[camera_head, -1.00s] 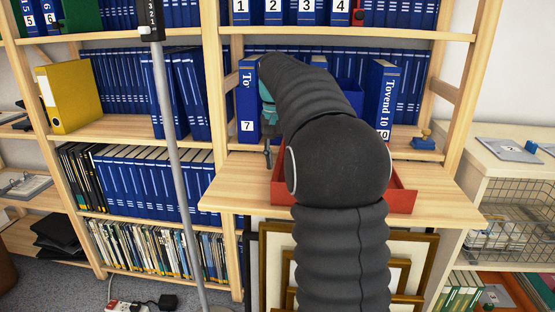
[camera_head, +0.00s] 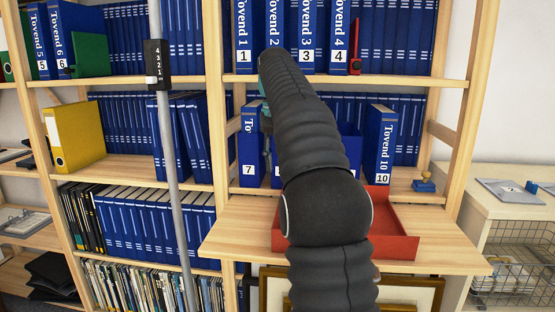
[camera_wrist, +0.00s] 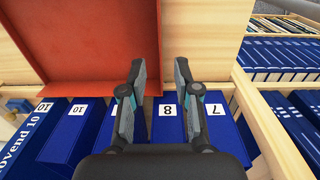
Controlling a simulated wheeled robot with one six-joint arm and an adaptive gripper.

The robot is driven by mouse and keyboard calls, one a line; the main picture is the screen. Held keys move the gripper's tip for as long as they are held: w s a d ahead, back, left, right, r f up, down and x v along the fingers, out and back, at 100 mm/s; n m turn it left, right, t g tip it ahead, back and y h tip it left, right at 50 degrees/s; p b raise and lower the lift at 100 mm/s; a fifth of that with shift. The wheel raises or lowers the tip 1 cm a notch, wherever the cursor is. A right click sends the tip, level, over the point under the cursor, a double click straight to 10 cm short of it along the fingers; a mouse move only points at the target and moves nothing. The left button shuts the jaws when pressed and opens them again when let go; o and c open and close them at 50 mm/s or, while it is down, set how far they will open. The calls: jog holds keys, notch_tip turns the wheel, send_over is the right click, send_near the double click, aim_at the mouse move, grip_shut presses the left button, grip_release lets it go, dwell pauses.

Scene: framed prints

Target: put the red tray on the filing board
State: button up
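The red tray (camera_head: 394,216) lies on a pale pull-out wooden board (camera_head: 236,232) in front of the shelves, partly hidden behind my arm. I cannot tell whether this is the filing board. In the wrist view, the tray (camera_wrist: 80,45) fills the upper left. My gripper (camera_wrist: 159,68) is open and empty, with its two fingers apart. The tray's side wall shows between the fingertips in the picture; I cannot tell the height gap. In the head view, my gripper is mostly hidden behind the arm, left of the tray.
Blue numbered binders (camera_head: 380,145) stand on the shelf behind the board. A stamp (camera_head: 424,184) sits at their right. A grey pole (camera_head: 172,170) stands at left. A pale cabinet with a wire basket (camera_head: 515,250) is at right. Framed prints (camera_head: 405,293) lean below the board.

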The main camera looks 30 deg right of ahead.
jog(key=shift+r, duration=0.35)
jog(key=s+a+f+n+t, duration=0.3)
jog(key=s+a+f, duration=0.1)
jog(key=s+a, duration=0.7)
jog(key=s+a+f+n+t, duration=0.1)
jog(key=s+a+f+n, duration=0.1)
jog(key=s+f, duration=0.6)
jog(key=s+a+f+n+t, duration=0.1)
jog(key=s+a+f, duration=0.2)
jog(key=s+f, duration=0.6)
jog(key=shift+s+a+n+t, duration=0.2)
jog(key=shift+n+t, duration=0.2)
